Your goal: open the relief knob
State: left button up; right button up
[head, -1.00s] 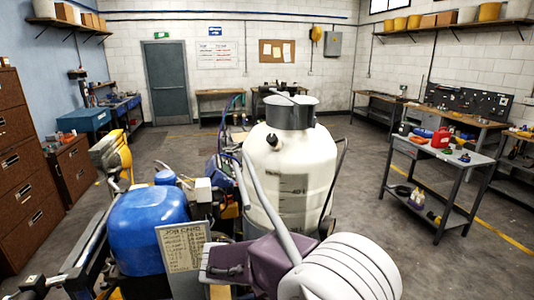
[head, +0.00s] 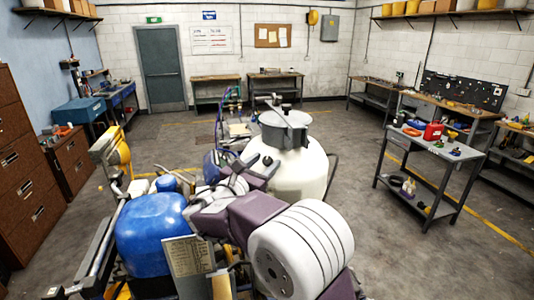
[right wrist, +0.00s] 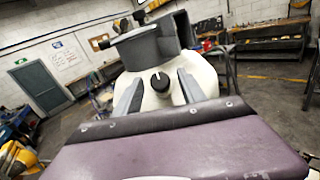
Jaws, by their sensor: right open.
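The relief knob (right wrist: 160,83) is a black knob with a white mark on the shoulder of a white tank (head: 306,178). In the right wrist view it shows between and beyond the two grey fingers of my right gripper (right wrist: 160,77). The fingers are apart and nothing is between them that I can see held; whether they touch the knob I cannot tell. In the head view my right gripper (head: 262,170) is at the tank's near left side, and the knob is small and hard to make out there. My left gripper is not in view.
The tank has a grey collar and lid (head: 285,128). A blue rounded cover (head: 152,232) and a job card (head: 188,256) are at the near left. A grey cart (head: 437,148) with a red can stands at right. Floor between cart and tank is clear.

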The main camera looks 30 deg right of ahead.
jog(key=shift+x, duration=0.95)
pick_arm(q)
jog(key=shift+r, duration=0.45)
pick_arm(e)
grip_shut()
